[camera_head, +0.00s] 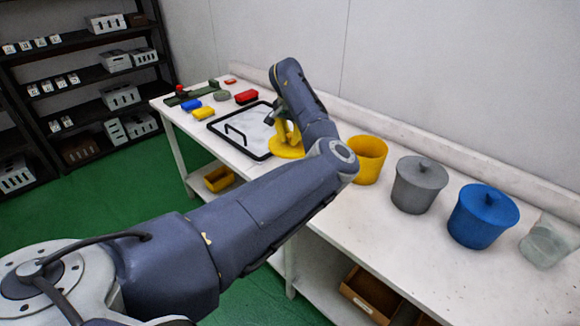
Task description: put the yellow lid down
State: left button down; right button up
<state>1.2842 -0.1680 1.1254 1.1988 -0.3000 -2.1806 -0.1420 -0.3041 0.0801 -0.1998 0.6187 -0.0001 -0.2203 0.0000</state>
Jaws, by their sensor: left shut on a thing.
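The yellow lid (287,152) is a round disc with an upright yellow part above it, at the right edge of the black-framed tray. My left gripper (281,120) is shut on the lid, partly hidden by my own arm. I cannot tell whether the lid touches the table or hangs just above it. The yellow bucket (368,162) stands open on the table to the right of the lid, partly behind my arm. My right gripper is not in view.
A black-framed tray (213,126) with a handle lies left of the lid. Small red, blue, yellow and green blocks lie beyond it. The table (400,260) is bare in front.

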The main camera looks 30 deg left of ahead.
pick_arm(q)
notch_tip(320, 180, down, 12)
jog(key=shift+f, duration=0.1)
dwell(0.6)
jog(key=c, duration=1.4)
grip_release()
jog(key=shift+f, duration=0.1)
jog(key=shift+o, duration=0.2)
jog(key=r, duration=0.4)
jog(key=s+r, duration=0.1)
jog(key=r, duration=0.7)
jog(key=shift+s+r, duration=0.1)
jog(key=shift+s, duration=0.05)
